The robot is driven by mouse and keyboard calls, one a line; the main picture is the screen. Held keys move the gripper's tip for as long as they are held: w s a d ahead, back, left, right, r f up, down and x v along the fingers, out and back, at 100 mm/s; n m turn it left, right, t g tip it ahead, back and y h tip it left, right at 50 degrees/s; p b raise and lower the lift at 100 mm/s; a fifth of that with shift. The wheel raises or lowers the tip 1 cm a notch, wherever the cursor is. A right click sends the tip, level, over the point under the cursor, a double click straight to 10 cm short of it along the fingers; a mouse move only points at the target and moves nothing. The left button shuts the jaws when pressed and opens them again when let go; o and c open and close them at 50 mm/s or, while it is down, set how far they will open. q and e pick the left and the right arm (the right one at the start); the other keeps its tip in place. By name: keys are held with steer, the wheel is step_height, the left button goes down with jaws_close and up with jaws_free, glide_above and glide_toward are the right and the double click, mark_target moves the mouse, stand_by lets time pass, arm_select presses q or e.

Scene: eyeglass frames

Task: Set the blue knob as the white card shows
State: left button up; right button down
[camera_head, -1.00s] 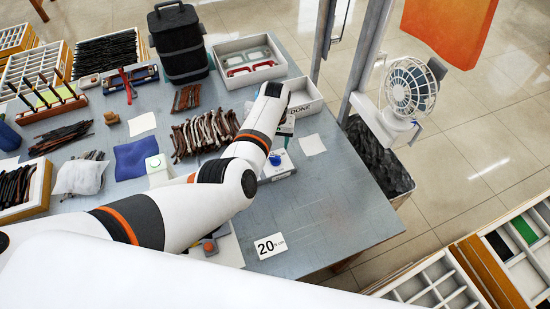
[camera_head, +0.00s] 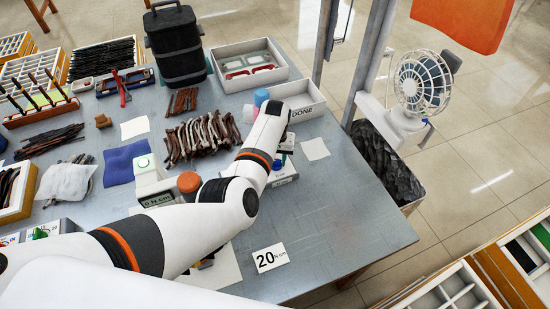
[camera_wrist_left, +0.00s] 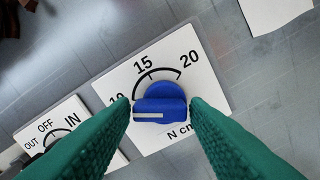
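The blue knob (camera_wrist_left: 162,106) sits on a white dial plate (camera_wrist_left: 206,82) marked 10, 15, 20 and N cm in the left wrist view. Its white line points left, near the low, 10 end of the scale. The two green fingers of my left gripper (camera_wrist_left: 160,101) stand on either side of the knob, with narrow gaps seeming to show; the left finger partly covers the 10. In the head view the knob (camera_head: 277,160) shows beside my left arm, which hides much around it.
An OUT/OFF/IN switch plate (camera_wrist_left: 56,137) lies beside the dial. A white DONE tray (camera_head: 305,112) and a tray of frames (camera_head: 240,82) stand behind. A bundle of brown temples (camera_head: 200,137) lies left of my arm. The table's right part (camera_head: 345,205) is clear.

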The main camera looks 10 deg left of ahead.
arm_select(q)
steer(key=c, duration=0.6)
